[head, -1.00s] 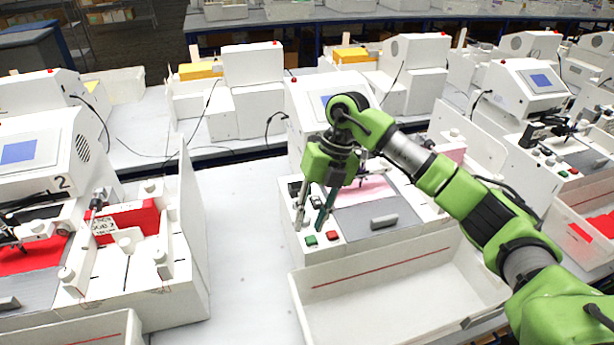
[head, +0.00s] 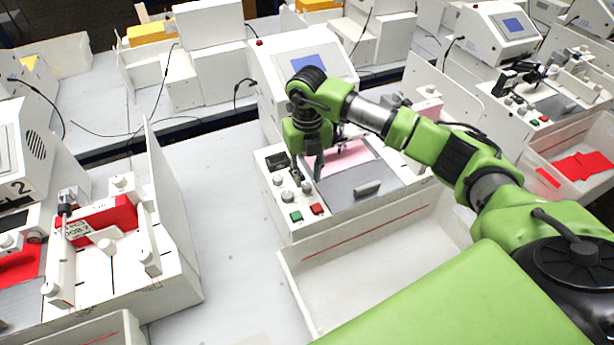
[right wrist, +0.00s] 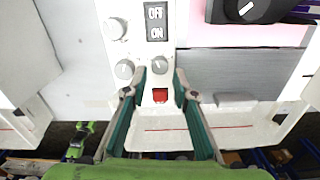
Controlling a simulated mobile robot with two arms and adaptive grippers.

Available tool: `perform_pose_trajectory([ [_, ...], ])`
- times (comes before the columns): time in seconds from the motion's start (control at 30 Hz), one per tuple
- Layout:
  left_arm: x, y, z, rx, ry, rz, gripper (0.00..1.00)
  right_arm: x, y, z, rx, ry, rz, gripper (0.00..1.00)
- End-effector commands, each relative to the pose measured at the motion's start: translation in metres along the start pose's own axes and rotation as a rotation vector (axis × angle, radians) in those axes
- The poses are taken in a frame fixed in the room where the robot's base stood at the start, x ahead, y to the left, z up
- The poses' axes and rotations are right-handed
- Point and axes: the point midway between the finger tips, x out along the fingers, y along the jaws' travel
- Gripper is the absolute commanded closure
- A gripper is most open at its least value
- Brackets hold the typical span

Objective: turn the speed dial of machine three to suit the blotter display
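The middle machine (head: 282,62), whose number I cannot read, has a tilted blue screen (head: 315,68) with unreadable content. Its front panel carries several grey dials (head: 306,187), a green button (head: 296,216) and a red button (head: 317,209). My right gripper (head: 306,174) hangs over this panel, fingers downward. In the right wrist view it is open (right wrist: 160,78), with a grey dial (right wrist: 160,65) between its fingertips; I cannot tell whether they touch it. Another dial (right wrist: 124,68) is just left of the fingers. No dial label is readable. My left gripper is not in view.
A pink sheet (head: 340,158) lies on the machine's bed beside the panel. A white tray (head: 390,262) stands in front. Machine 2 (head: 20,150) is at the left and another machine (head: 500,35) at the right. The tabletop (head: 225,225) left of the panel is clear.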

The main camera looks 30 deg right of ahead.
Motion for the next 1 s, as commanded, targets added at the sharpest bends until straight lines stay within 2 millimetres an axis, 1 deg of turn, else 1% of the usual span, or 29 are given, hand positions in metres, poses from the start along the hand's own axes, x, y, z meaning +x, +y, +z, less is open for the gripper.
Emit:
perform_pose_trajectory([
  [0.03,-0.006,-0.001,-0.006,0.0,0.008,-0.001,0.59,0.006,0.0,-0.001,0.0,0.003,0.0,0.74],
  [0.1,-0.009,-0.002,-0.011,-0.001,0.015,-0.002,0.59,0.016,0.0,-0.001,0.0,0.002,0.0,0.74],
  [0.23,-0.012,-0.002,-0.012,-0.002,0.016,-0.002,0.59,0.028,0.001,0.0,0.0,0.001,0.001,0.74],
  [0.37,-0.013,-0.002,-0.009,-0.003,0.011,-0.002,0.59,0.033,0.0,0.0,-0.001,0.0,0.0,0.74],
  [0.57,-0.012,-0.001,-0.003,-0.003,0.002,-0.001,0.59,0.034,0.0,0.0,-0.001,-0.001,0.0,0.74],
  [0.6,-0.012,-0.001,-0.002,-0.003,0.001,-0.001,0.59,0.034,0.0,0.0,-0.001,-0.001,0.0,0.77],
  [0.7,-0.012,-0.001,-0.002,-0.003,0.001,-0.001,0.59,0.034,0.0,0.0,-0.001,-0.001,0.001,1.0],
  [1.0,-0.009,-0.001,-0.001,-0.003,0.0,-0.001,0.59,0.035,0.0,0.0,-0.018,-0.001,0.001,1.0],
])
